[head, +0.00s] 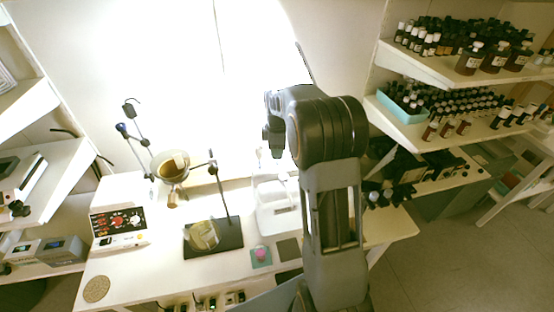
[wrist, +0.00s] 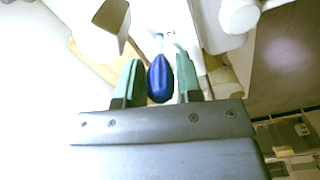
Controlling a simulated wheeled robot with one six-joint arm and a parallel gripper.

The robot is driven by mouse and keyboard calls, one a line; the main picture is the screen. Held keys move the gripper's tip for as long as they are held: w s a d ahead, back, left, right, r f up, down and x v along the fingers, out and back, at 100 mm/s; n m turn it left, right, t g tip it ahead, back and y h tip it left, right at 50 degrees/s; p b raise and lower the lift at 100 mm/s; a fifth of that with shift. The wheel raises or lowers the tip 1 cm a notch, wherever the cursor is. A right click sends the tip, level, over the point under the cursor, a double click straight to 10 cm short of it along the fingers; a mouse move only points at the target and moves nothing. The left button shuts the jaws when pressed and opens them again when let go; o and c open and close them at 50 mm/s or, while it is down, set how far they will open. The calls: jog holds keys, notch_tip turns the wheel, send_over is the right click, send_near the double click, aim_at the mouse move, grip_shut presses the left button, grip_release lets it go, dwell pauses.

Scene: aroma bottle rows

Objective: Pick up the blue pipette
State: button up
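The blue pipette (wrist: 160,80) shows in the wrist view as a dark blue bulb with a thin pale stem running away from it toward the top of the picture. In the head view my gripper (head: 273,140) is raised above the bench, left of my dark arm; the blue bulb cannot be made out there.
The white bench (head: 140,265) holds a stand with a dark base (head: 225,238), a control box (head: 120,222), a bowl (head: 170,166) and a white device (head: 278,208) below my gripper. Shelves of bottles (head: 440,70) stand at the right; another shelf (head: 40,205) is at the left.

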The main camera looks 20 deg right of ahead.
jog(key=shift+c, duration=1.1)
notch_tip(320, 180, up, 10)
jog(key=shift+r+b, duration=0.1)
jog(key=shift+b, duration=0.65)
